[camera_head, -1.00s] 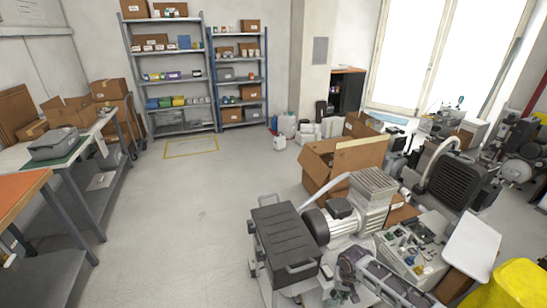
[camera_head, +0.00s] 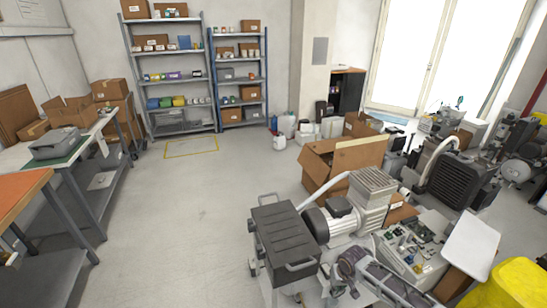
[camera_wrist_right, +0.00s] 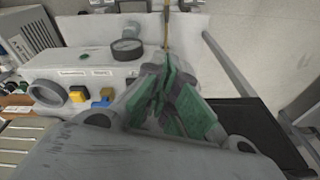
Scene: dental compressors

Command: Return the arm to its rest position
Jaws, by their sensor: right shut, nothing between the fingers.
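My right gripper (camera_wrist_right: 168,78) shows in the right wrist view with its green-padded fingers closed together and nothing between them. Behind it is a pale machine panel (camera_wrist_right: 70,70) with a round gauge (camera_wrist_right: 128,48) and yellow and blue switches (camera_wrist_right: 102,95). I cannot tell whether the fingers touch the panel. In the head view, a grey and purplish arm part, likely mine, is low at the centre right, beside the machines; the fingers there are too small to make out. My left gripper is not in view.
An open cardboard box (camera_head: 340,160) and a yellow bin (camera_head: 507,285) are nearby. Workbenches line the left, shelves (camera_head: 170,75) the back. The floor (camera_head: 175,230) between is clear.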

